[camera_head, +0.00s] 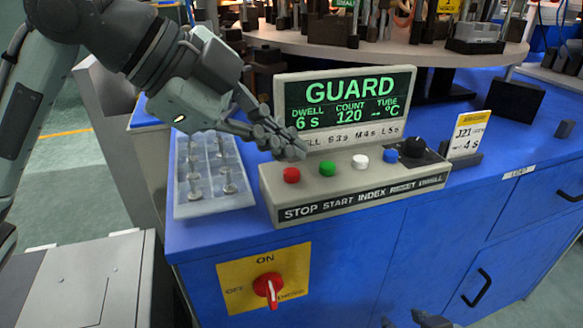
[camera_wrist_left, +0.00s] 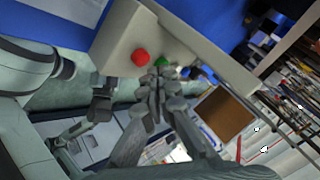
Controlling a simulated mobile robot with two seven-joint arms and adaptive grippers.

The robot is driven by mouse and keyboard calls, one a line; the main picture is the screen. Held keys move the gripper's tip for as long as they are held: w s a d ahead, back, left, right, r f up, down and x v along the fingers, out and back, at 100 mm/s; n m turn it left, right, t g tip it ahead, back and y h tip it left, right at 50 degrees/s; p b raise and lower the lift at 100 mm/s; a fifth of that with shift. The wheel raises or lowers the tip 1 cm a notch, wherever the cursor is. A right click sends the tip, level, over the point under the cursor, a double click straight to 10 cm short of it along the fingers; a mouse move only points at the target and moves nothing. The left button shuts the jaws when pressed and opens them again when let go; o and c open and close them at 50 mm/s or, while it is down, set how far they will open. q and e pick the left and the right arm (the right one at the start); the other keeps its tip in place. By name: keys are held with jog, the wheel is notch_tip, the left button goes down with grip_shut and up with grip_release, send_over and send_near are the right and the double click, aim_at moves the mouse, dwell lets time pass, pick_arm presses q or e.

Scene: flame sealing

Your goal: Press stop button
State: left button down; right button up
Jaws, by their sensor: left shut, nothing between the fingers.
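The control box (camera_head: 350,203) stands on the blue bench with a row of controls above the label "STOP START INDEX RESET DWELL". The red button (camera_head: 291,175) is at its left end, above "STOP"; it also shows uncovered in the left wrist view (camera_wrist_left: 140,57). My left gripper (camera_head: 290,149) is shut and empty, its fingertips above and behind the red button, apart from it in the picture. In the left wrist view the fingertips (camera_wrist_left: 160,82) lie just below the green button (camera_wrist_left: 161,62). Dark tips at the bottom edge look like my right gripper (camera_head: 432,319), mostly cut off.
A display (camera_head: 345,100) reading "GUARD" rises behind the buttons. White (camera_head: 360,161) and blue (camera_head: 390,156) buttons and a black knob (camera_head: 413,147) sit farther right. A pale tray (camera_head: 207,210) with metal parts lies left of the box. A red rotary switch (camera_head: 268,287) is on the bench front.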

aim_at(285, 173)
pick_arm(q)
jog(key=shift+f, duration=0.45)
jog(key=shift+f, duration=0.55)
dwell(0.7)
jog(key=shift+r, duration=0.1)
jog(key=shift+r+p, duration=0.85)
jog(key=shift+p, duration=0.3)
notch_tip(285, 173, up, 5)
jog(key=p, duration=0.6)
jog(key=shift+r, duration=0.1)
